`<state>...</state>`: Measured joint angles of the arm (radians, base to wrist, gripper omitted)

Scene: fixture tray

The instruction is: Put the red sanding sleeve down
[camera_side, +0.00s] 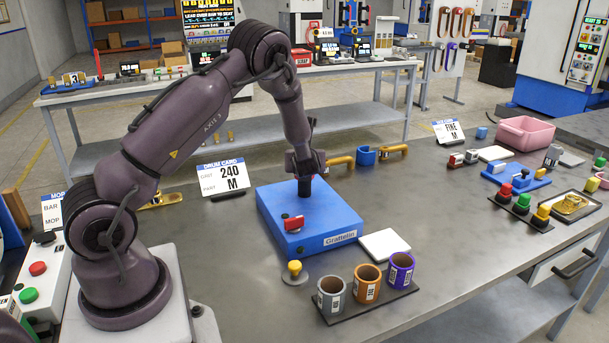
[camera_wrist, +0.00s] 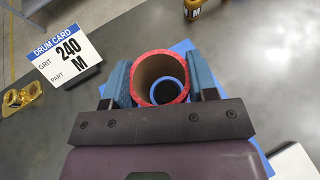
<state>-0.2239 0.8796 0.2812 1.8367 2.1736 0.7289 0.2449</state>
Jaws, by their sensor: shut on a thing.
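The red sanding sleeve (camera_wrist: 149,70) shows from above in the wrist view as a tube with a red outside and brown inner wall. My gripper (camera_wrist: 161,82) is shut on it, one blue finger on each side. A dark disc with a blue rim (camera_wrist: 168,90) shows through its opening; I cannot tell whether the sleeve is around it. In the side view my gripper (camera_side: 304,166) is above the blue block marked Grattelin (camera_side: 325,217), over a dark upright post (camera_side: 304,187). The sleeve is not clearly visible there.
The drum card reading 240 M (camera_side: 224,176) stands left of the block. A red switch (camera_side: 293,223) is on the block's top.

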